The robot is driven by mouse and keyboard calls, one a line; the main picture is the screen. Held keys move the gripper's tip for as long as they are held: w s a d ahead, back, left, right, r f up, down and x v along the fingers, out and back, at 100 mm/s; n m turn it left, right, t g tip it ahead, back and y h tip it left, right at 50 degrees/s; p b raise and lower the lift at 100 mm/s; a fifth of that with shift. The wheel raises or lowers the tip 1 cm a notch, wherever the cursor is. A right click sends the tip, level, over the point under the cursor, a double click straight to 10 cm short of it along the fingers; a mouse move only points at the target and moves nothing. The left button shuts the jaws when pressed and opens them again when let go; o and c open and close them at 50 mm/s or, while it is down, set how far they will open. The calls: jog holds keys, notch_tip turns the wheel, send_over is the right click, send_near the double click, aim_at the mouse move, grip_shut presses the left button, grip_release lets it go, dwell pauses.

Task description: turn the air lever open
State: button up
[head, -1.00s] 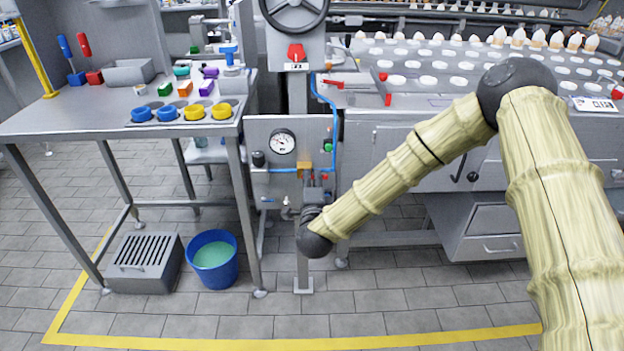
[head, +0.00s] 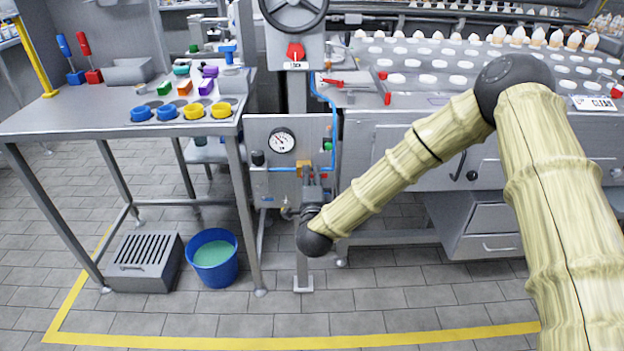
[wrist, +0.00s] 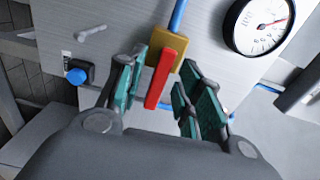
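The air lever (wrist: 158,80) is a red bar on a brass valve body (wrist: 167,50), seen in the wrist view. The valve body also shows in the head view (head: 304,169) on the grey panel. A blue hose (wrist: 178,14) runs into the valve, and the lever extends away from it, roughly in line with the hose. My gripper (wrist: 165,82) is open, with its teal finger pads on either side of the lever. Gaps show between the lever and both fingers.
A pressure gauge (wrist: 258,26) is close by on the panel, with a blue knob (wrist: 78,75) on the other side. In the head view a metal table (head: 60,118) stands left, with a blue bucket (head: 214,258) below. The egg machine (head: 400,150) is behind my arm.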

jog(key=s, duration=1.2)
dwell(0.3)
jog(key=s+d+f+n+g+y, duration=0.1)
jog(key=s+d+f+n+g, duration=0.3)
jog(key=s+f, duration=0.6)
jog(key=s+d+f+n+g+y, duration=0.15)
jog(key=s+f+n+g, duration=0.4)
jog(key=f, duration=0.85)
jog(key=s+d+f+n+g, duration=0.4)
jog(key=s+d+f, duration=0.2)
jog(key=s, duration=0.5)
jog(key=s+d+f+n+g+h, duration=0.1)
jog(key=s+d+n+g, duration=0.1)
jog(key=s+d, duration=0.3)
jog(key=s+d+f+n+g+h, duration=0.15)
jog(key=s+d, duration=0.25)
jog(key=s, duration=0.4)
notch_tip(320, 180, up, 15)
jog(key=g+p, duration=0.1)
jog(key=p, duration=1.4)
jog(key=shift+s+f, duration=0.15)
jog(key=shift+f, duration=0.05)
